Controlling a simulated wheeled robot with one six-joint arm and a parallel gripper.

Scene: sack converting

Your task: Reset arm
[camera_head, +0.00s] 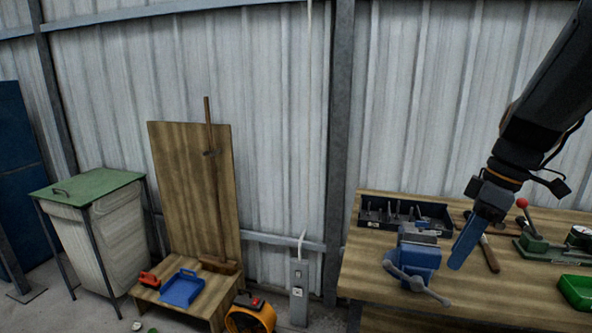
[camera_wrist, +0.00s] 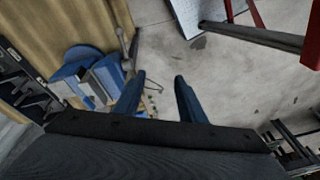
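My gripper (camera_head: 464,245) hangs at the end of my dark arm, above the right-hand workbench (camera_head: 468,293) and beside the blue vise (camera_head: 415,256), in the head view. In the wrist view its two blue fingers (camera_wrist: 160,78) stand apart with nothing between them. The concrete floor (camera_wrist: 235,75) shows beyond the fingertips. The vise also shows in the wrist view (camera_wrist: 92,72), to the left of the fingers. The head view shows the fingers nearly edge-on.
On the bench are a black tool tray (camera_head: 378,221), a wooden-handled tool (camera_head: 489,254), a green lever device (camera_head: 540,247) and a green tray (camera_head: 576,290). A low wooden stand (camera_head: 150,297) holds a blue tray (camera_head: 182,288). A green-lidded bin (camera_head: 88,188) stands left.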

